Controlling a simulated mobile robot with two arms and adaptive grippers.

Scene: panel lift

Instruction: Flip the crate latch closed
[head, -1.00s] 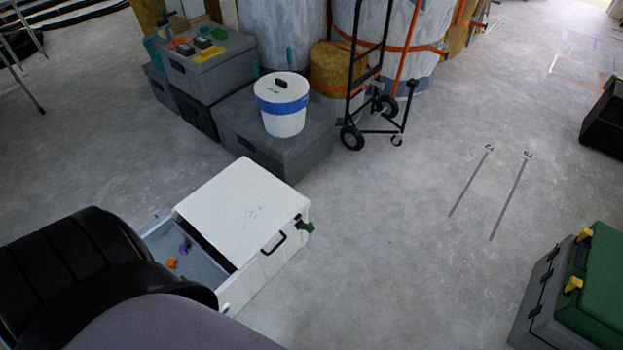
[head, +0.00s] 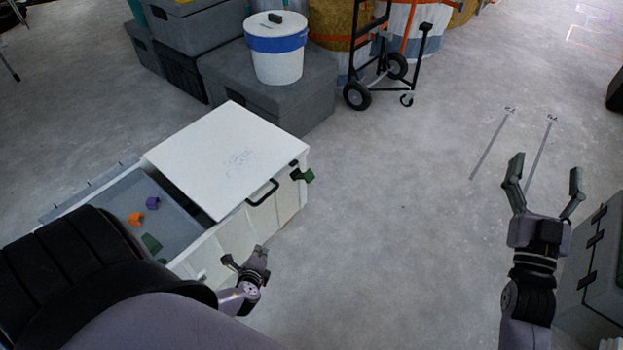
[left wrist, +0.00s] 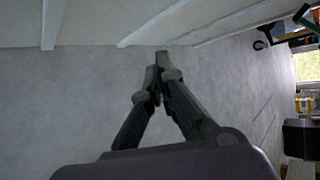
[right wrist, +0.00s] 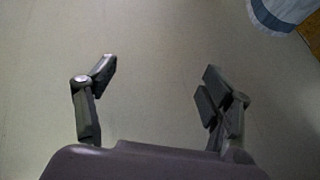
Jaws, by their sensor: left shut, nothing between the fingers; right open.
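A white crate (head: 277,213) stands on the floor at the left of the head view. Its white lid panel (head: 230,155) covers the right part, and the grey inside shows on the left. A black handle (head: 263,192) is on its front side. A dark green latch (head: 302,175) sticks out near the right corner; its exact position is too small to tell. My left gripper (head: 262,252) is shut and empty, low in front of the crate and apart from the latch. In the left wrist view its fingertips (left wrist: 160,62) meet below the crate's ribbed wall (left wrist: 100,22). My right gripper (head: 546,165) is open and empty at the right.
Orange (head: 136,219), purple (head: 152,203) and green (head: 151,242) pieces lie inside the crate. Behind it, a white bucket (head: 277,66) stands on a grey box (head: 315,92), with a hand truck (head: 362,95) beside it. A grey case (head: 590,270) stands at right. The middle floor is clear.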

